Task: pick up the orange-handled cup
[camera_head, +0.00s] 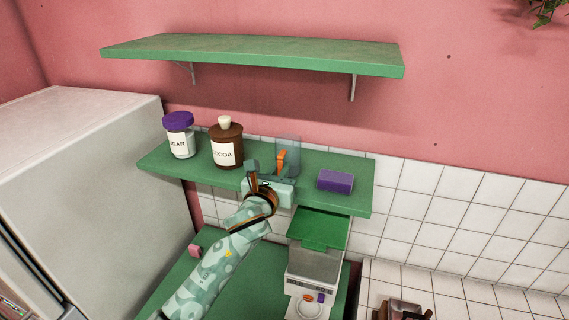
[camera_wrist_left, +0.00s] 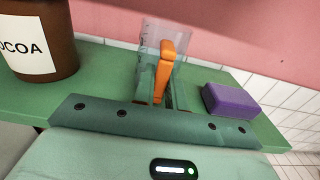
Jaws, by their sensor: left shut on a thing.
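The orange-handled cup (camera_head: 291,147) is a clear, see-through cup at the lower green shelf, between the cocoa jar and a purple block. Its orange handle faces me. In the left wrist view the clear cup wall (camera_wrist_left: 151,48) stands behind the upright orange handle (camera_wrist_left: 163,68). My left gripper (camera_head: 279,172) reaches in from the front and is shut on the orange handle; in the left wrist view its fingers (camera_wrist_left: 158,97) are on either side of the handle's lower part. The cup's base is hidden behind my gripper, so I cannot tell whether it touches the shelf. My right gripper is not in view.
A cocoa jar (camera_head: 227,146) stands close left of the cup, with a sugar jar (camera_head: 179,138) farther left. A purple block (camera_head: 335,181) lies to the right. An empty upper shelf (camera_head: 260,54) hangs above. A machine with a green lid (camera_head: 318,229) stands below.

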